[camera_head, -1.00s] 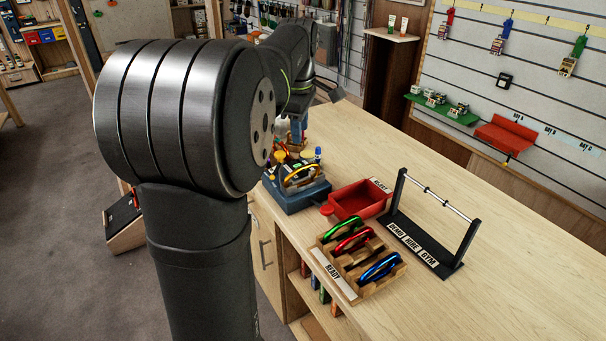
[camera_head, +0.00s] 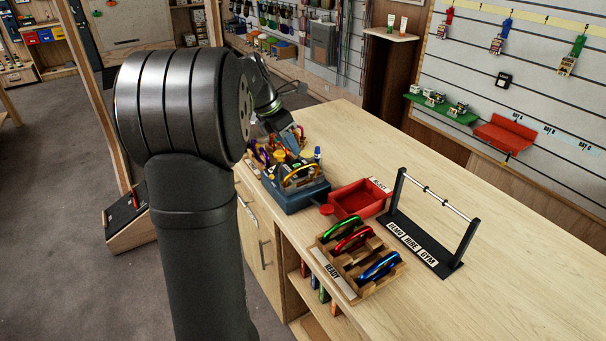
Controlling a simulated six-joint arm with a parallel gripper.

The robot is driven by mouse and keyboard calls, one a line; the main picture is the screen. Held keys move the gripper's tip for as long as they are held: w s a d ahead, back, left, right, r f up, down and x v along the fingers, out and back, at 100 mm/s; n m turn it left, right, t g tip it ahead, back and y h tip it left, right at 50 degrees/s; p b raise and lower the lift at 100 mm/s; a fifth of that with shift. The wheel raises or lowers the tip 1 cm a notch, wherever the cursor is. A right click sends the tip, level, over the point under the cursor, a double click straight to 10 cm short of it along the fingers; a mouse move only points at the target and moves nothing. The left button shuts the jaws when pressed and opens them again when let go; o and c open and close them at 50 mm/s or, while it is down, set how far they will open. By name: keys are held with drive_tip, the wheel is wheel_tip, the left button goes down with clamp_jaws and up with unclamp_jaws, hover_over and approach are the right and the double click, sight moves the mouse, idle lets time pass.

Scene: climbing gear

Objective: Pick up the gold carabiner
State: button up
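The gold carabiner (camera_head: 300,173) lies on top of a dark blue box-like stand (camera_head: 297,200) at the left part of the bench. It looks like a yellow-gold loop, with other small parts around it. My gripper (camera_head: 289,142) hangs just behind and above this stand, near a group of small colourful items. It is small and partly hidden by my arm and the clutter, so I cannot tell whether its fingers are apart. The gold carabiner appears apart from it.
A wooden tray (camera_head: 340,283) labelled READY holds green, red and blue carabiners. A red tray (camera_head: 345,207) labelled REJECT stands behind it. A black rack with a silver bar (camera_head: 437,196) stands to the right. The bench's right side is clear.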

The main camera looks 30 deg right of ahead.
sight(302, 166)
drive_tip(key=x, duration=0.7)
drive_tip(key=shift+d+f, duration=0.2)
drive_tip(key=shift+f, duration=0.15)
clamp_jaws()
